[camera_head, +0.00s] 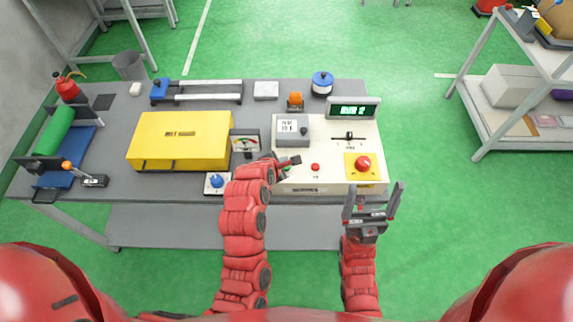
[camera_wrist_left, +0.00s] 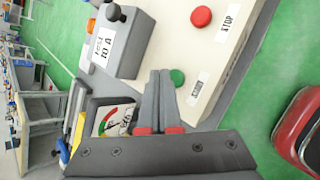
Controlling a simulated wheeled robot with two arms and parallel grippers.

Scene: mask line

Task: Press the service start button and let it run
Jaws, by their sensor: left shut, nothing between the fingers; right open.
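A white control box (camera_head: 325,133) stands at the right end of the grey table. A green button (camera_wrist_left: 178,77) sits on it, right by my left fingertips in the left wrist view; in the head view (camera_head: 286,169) it is mostly hidden by my gripper. My left gripper (camera_head: 294,160) is shut and empty over the box's left front; its fingers also show in the left wrist view (camera_wrist_left: 160,75). Contact with the button cannot be told. A small red button (camera_wrist_left: 201,16) labelled STOP is beside it. A display (camera_head: 354,110) shows lit green characters. My right gripper (camera_head: 373,190) is open and empty at the box's front edge.
A large red button on a yellow plate (camera_head: 363,166) is near my right gripper.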

